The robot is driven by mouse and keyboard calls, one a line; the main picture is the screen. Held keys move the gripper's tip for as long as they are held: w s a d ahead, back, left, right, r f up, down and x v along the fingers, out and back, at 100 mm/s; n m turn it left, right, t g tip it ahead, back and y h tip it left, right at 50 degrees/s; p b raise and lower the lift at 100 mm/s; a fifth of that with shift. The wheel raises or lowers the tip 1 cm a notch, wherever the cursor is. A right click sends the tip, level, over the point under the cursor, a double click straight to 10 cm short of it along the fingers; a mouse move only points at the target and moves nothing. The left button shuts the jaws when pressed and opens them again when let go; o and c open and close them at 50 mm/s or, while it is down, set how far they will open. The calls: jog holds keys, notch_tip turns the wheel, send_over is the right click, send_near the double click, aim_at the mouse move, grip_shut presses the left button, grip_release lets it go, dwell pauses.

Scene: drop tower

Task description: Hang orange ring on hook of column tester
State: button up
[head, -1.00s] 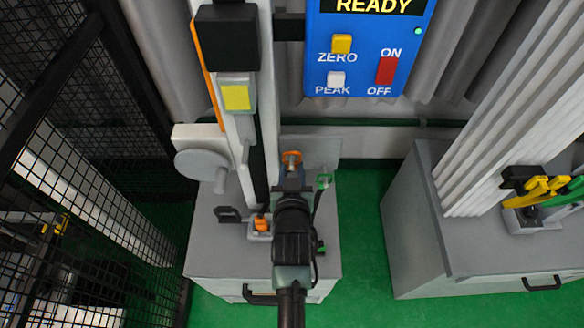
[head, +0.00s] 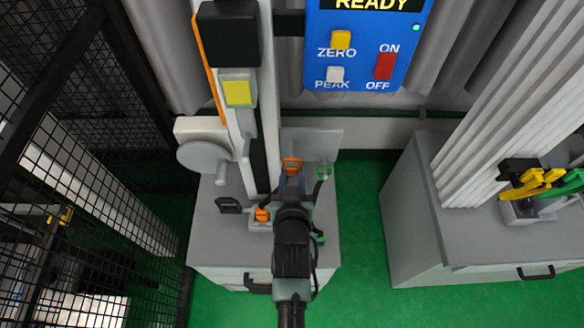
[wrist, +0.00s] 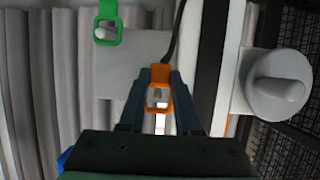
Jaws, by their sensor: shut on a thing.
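My gripper (wrist: 158,92) is shut on the orange ring (wrist: 160,76), an open rectangular loop whose hole shows between my fingers in the wrist view. In the head view the orange ring (head: 291,165) is just beyond my gripper (head: 292,184), in front of a pale plate right of the column. The column tester (head: 240,130) is a tall pale column with a black strip, a yellow-faced block and a black head block. An orange part (head: 262,214) sits low at its foot. I cannot clearly make out which part is the hook.
A green ring (wrist: 108,22) hangs on a peg on the plate (wrist: 130,60), beside the orange ring. A round knob (head: 205,152) juts out left of the column. A blue READY panel (head: 366,45) is above right, a mesh fence (head: 80,140) left, and a second cabinet (head: 415,220) right.

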jog(key=shift+s+p, duration=0.4)
jog(key=shift+s, duration=0.7)
